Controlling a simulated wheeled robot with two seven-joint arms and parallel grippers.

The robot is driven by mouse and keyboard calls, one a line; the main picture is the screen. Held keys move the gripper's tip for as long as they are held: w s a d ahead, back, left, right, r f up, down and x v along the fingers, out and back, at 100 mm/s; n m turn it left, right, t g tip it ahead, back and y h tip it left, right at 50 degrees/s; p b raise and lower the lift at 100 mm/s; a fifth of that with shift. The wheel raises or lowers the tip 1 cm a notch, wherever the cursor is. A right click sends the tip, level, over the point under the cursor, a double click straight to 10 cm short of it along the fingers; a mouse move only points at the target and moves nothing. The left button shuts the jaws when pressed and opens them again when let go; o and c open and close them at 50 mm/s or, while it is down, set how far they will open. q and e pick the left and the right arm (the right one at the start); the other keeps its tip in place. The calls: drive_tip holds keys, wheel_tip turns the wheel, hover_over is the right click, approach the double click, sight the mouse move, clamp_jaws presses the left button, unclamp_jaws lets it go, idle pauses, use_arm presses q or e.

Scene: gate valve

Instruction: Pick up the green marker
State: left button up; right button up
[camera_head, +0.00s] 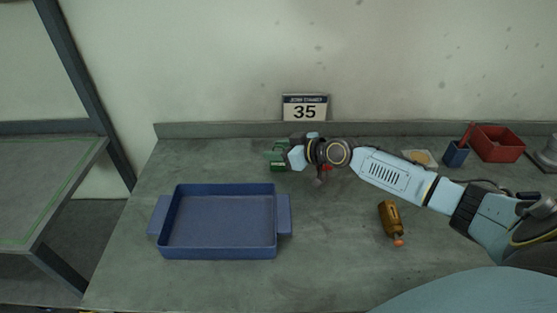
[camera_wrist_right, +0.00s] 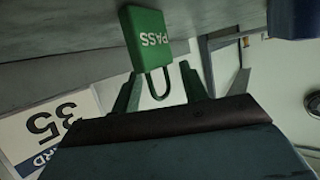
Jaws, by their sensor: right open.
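The green marker (camera_wrist_right: 148,40) is a lock-shaped green block with "PASS" in white and a thin green loop. In the right wrist view its loop lies between the two fingers of my right gripper (camera_wrist_right: 160,72), and its block is just beyond the fingertips. The fingers are open, with gaps beside the loop. In the head view the marker (camera_head: 274,155) shows at the back of the workbench, partly hidden by my right gripper (camera_head: 287,155). My left gripper is not in view.
A blue tray (camera_head: 283,232) stands empty at the front left of the workbench (camera_head: 330,270). A brown bottle (camera_head: 390,217) lies to the right. A blue cup (camera_head: 456,154) and red bin (camera_head: 497,143) stand at back right. A "35" sign (camera_head: 305,108) is behind.

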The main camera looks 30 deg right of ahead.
drive_tip(key=shift+x, duration=1.45)
drive_tip(key=shift+r, duration=0.1)
drive_tip(key=shift+c, duration=0.4)
clamp_jaws()
